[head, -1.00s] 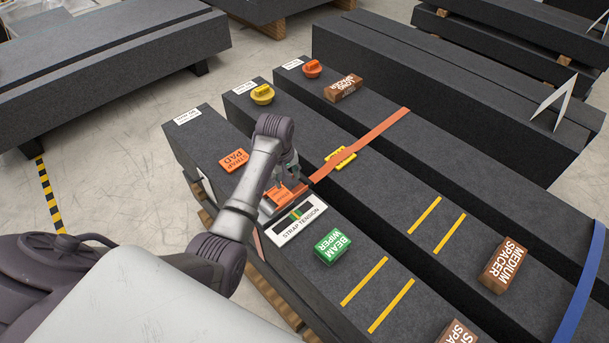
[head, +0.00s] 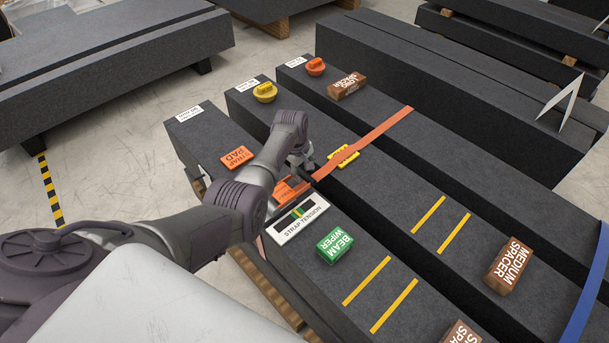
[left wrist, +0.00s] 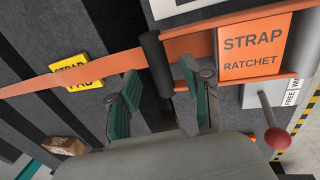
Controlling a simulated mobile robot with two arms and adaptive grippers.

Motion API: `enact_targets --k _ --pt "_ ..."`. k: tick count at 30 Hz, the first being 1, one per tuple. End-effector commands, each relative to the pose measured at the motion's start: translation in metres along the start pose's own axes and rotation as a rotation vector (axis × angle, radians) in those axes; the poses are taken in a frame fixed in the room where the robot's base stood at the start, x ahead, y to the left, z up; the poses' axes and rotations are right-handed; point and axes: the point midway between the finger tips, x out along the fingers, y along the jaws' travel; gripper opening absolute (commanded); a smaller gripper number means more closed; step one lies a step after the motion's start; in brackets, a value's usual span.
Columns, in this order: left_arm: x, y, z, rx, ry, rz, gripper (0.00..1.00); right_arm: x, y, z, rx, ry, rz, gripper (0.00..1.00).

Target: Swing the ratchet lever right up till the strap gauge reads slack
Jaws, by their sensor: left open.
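The orange strap ratchet (head: 290,189) sits on the nearest granite beam, its label (left wrist: 255,45) readable in the left wrist view. A dark round bar (left wrist: 154,62) spans its orange side arms at the strap end; I cannot tell surely whether it is the lever's grip. My left gripper (head: 301,166) is open over the ratchet. In the left wrist view its two fingers (left wrist: 165,92) stand on either side of the dark bar, without visible grip. My right gripper is out of view.
The orange strap (head: 370,140) crosses the beams. A red ball knob (left wrist: 276,138) stands beside the ratchet. Near it are an orange strap pad (head: 237,158), a yellow pad (head: 343,156), and a green beam wiper (head: 335,245). Brown spacers (head: 509,266) lie farther right.

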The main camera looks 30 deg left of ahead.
Motion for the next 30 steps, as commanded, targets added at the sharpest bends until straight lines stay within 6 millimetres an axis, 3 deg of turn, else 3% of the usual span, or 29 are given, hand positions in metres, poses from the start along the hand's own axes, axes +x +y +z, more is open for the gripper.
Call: enact_targets --k 6,15,17,24,30 --pt "0.019 0.0 0.0 0.0 0.001 0.0 0.49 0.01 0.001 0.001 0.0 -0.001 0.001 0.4" --pt "0.02 0.0 -0.001 0.0 0.001 0.001 0.49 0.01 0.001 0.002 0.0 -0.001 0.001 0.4" --pt "0.02 0.0 0.0 0.0 0.001 0.001 0.43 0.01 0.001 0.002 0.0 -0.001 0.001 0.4" --pt "0.02 0.0 0.0 0.0 0.001 0.001 0.03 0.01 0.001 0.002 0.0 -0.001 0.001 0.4" --pt "0.02 0.0 0.0 0.0 0.001 0.0 0.0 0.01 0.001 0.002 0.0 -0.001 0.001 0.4"
